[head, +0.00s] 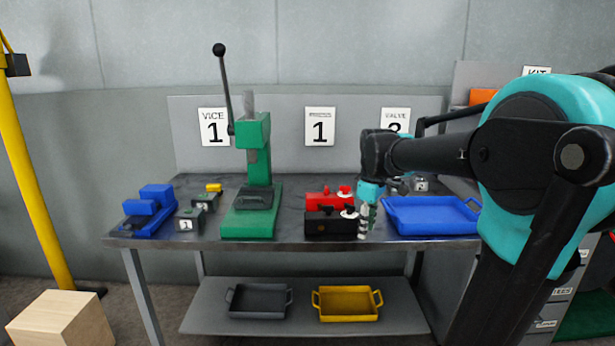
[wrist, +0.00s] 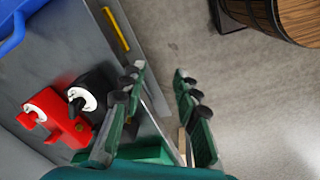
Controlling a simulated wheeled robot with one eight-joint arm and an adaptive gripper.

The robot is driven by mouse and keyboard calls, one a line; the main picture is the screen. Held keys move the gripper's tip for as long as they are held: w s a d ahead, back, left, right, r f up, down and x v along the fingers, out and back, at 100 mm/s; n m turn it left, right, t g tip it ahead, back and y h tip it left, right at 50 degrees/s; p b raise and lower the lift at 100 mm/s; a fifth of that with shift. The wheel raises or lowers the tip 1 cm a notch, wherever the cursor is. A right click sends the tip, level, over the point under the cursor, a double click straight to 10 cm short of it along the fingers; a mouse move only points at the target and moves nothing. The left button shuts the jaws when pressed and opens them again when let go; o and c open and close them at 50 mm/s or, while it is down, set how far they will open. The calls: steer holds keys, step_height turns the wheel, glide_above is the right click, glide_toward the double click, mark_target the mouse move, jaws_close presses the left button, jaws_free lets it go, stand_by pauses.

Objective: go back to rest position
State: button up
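My gripper (head: 367,222) hangs pointing down at the table's front edge, between the black valve block and the blue tray in the head view. In the wrist view my gripper (wrist: 159,75) has its two fingers spread apart, with only floor and table edge showing between them. The black block (head: 331,222) with a white dial stands just left of the fingers. The red block (head: 322,199) stands behind it. Both also show left of the fingers in the wrist view, the red block (wrist: 62,121) and the black block (wrist: 93,92).
The blue tray (head: 432,229) lies right of my gripper. A green press (head: 252,223), small grey blocks and a blue vice (head: 150,210) stand left. Grey and yellow trays (head: 347,316) sit on the lower shelf. A wooden barrel (wrist: 285,17) stands on otherwise open floor.

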steer(key=s+d+f+m+t, duration=0.2)
steer(key=s+f+m, duration=0.9)
steer(key=s+f, duration=0.6)
step_height(320, 180, down, 3)
steer(key=shift+d+r+t, duration=0.2)
steer(key=shift+d+t, duration=0.05)
steer(key=shift+t, duration=0.15)
